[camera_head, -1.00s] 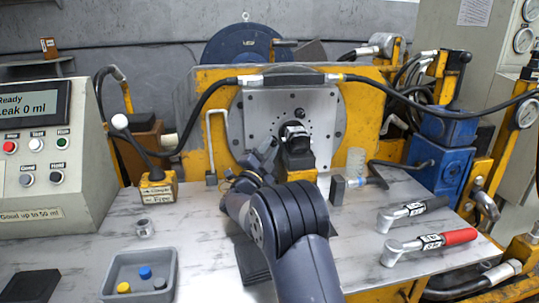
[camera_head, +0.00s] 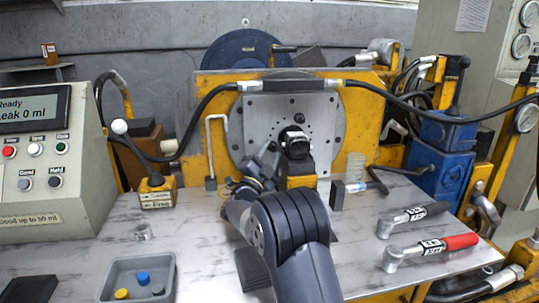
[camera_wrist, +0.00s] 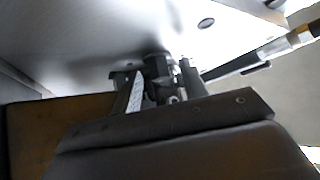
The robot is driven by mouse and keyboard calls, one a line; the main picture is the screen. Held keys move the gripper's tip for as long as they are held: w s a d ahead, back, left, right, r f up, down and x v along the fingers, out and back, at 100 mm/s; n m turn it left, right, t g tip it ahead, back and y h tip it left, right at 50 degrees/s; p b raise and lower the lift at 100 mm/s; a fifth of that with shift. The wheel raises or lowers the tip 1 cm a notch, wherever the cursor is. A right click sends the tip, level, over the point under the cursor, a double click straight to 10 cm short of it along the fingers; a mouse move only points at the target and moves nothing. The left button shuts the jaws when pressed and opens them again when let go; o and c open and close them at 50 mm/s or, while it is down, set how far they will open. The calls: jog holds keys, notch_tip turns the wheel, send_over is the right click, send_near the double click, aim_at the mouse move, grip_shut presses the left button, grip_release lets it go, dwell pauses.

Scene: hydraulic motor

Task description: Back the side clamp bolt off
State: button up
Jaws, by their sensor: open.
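The hydraulic motor (camera_head: 295,145) sits dark against the round-holed grey plate (camera_head: 262,118), above a yellow support block (camera_head: 300,170). My gripper (camera_head: 268,156) is close to the motor's left side, with its jaws open. In the wrist view my two fingers (camera_wrist: 162,88) stand apart, with a dark, round metal part (camera_wrist: 157,66) at or just beyond their tips. I cannot tell whether this part is the side clamp bolt, or whether the fingers touch it. In the head view my gripper and wrist hide the motor's left side, and I cannot make out the bolt there.
A black-handled wrench (camera_head: 412,217) and a red-handled wrench (camera_head: 430,249) lie on the bench at right. A grey tray (camera_head: 170,283) with small caps is at front left. A lever box (camera_head: 157,192) stands left of my arm. A black hose (camera_head: 205,105) arches above.

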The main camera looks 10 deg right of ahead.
jog(key=s+a+p, duration=0.2)
jog(key=s+a, duration=0.6)
jog(key=s, duration=0.2)
jog(key=shift+s+f, duration=0.15)
jog(key=shift+f, duration=0.1)
jog(key=shift+a, duration=0.15)
